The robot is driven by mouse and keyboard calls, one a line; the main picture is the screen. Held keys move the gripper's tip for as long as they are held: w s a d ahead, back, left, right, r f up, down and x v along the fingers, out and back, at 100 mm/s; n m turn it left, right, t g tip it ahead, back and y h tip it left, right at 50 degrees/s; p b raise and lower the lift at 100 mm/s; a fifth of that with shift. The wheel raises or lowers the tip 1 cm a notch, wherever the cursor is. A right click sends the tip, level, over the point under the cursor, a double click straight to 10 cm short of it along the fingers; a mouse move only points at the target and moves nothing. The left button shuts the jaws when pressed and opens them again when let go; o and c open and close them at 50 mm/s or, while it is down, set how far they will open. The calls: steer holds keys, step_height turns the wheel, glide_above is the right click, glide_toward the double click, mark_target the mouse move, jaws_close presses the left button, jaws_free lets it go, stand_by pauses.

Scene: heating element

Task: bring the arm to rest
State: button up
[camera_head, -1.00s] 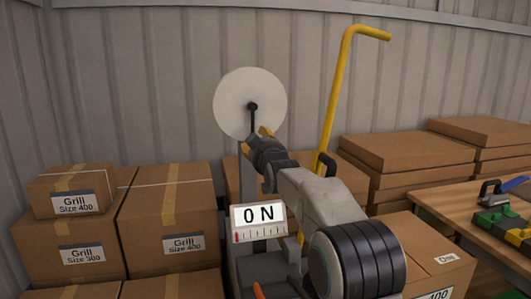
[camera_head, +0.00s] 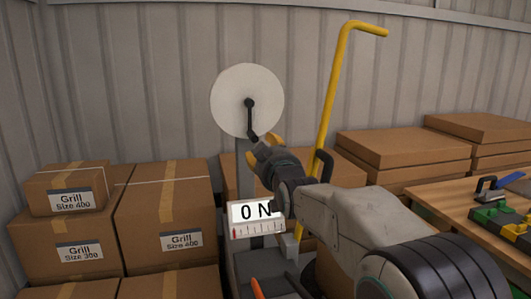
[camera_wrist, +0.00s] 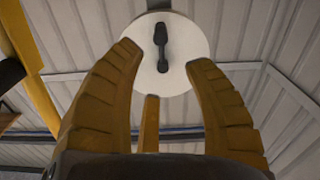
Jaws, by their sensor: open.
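My gripper (camera_head: 265,143) is raised in front of the stand, just below the round white disc (camera_head: 232,100). A black crank handle (camera_head: 251,119) sits at the disc's middle and hangs down from it. In the wrist view my gripper's yellow fingers (camera_wrist: 163,62) are spread apart with nothing between them. The wrist view also shows the disc (camera_wrist: 187,50) and the crank handle (camera_wrist: 160,45) beyond the fingertips. My arm reaches in from the lower right and hides part of the stand.
A display reading "0 N" (camera_head: 257,218) is below my gripper. A yellow bent pole (camera_head: 330,100) rises close on the right. Grill cartons (camera_head: 165,225) are stacked at left, and flat cartons (camera_head: 400,150) at right. A wooden table (camera_head: 440,204) with green and yellow parts is at far right.

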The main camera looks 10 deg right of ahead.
steer(key=shift+s, duration=0.1)
stand_by(0.3)
steer(key=s+f+g+p, duration=0.3)
steer(key=s+f+g, duration=0.2)
steer(key=s, duration=0.8)
steer(key=s+f+m+g+p, duration=0.1)
steer(key=s+f+g+p, duration=0.2)
steer(key=s, duration=1)
steer(key=s+f+m+g+p, duration=0.1)
steer(key=s+f+g+p, duration=0.2)
steer(key=s+f+g, duration=0.3)
steer(key=s+f, duration=0.3)
steer(key=s, duration=0.4)
steer(key=shift+s+g, duration=0.25)
steer(key=shift+g, duration=0.05)
